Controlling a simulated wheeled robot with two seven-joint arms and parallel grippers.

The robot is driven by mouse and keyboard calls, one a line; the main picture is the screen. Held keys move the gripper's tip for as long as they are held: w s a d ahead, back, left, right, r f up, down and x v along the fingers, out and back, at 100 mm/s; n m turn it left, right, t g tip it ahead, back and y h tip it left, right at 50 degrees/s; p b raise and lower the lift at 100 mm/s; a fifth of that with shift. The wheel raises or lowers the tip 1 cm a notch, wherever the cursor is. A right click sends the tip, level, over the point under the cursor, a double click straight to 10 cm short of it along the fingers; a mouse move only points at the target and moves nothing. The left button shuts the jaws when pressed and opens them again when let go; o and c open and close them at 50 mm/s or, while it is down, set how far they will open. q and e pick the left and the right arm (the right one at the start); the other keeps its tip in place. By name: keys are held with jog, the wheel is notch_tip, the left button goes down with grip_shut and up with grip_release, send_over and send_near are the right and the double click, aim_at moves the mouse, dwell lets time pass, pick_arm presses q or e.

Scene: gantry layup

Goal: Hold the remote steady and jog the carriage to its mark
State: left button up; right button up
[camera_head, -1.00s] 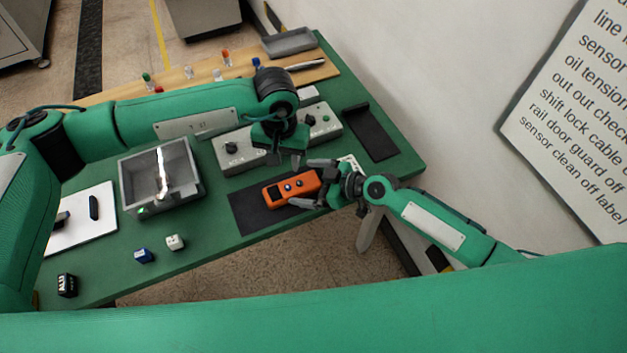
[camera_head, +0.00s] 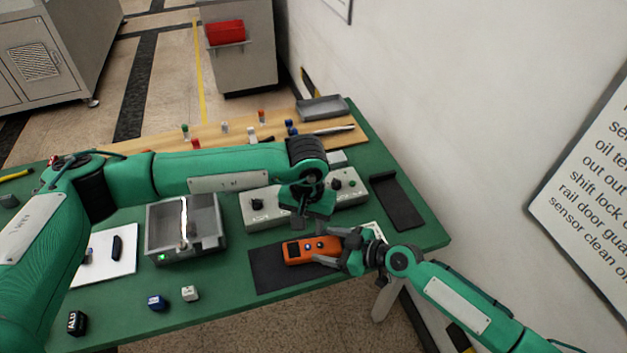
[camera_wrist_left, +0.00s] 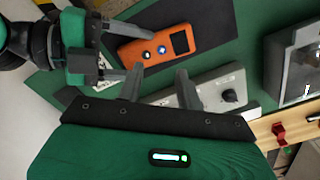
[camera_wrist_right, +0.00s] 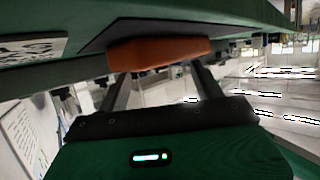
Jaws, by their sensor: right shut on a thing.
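The orange remote (camera_head: 297,254) lies flat over a dark mat on the green table, with a dark screen and two round buttons. It also shows in the left wrist view (camera_wrist_left: 200,34). My right gripper (camera_head: 331,247) is shut on the remote's right end from the side; in the right wrist view its fingers reach the orange body (camera_wrist_right: 155,52). My left gripper (camera_head: 298,222) hangs just behind and above the remote. Its fingers stand apart and empty in the left wrist view (camera_wrist_left: 160,78). I cannot make out the carriage or its mark.
Grey control boxes with knobs (camera_head: 262,205) stand behind the remote, partly under my left arm. A grey open-topped box (camera_head: 160,232) with a green light is to the left. Small blue (camera_head: 157,302) and white (camera_head: 190,293) blocks lie in front. A dark tray (camera_head: 397,205) is at right.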

pick_arm(q)
grip_shut()
dwell(1.9)
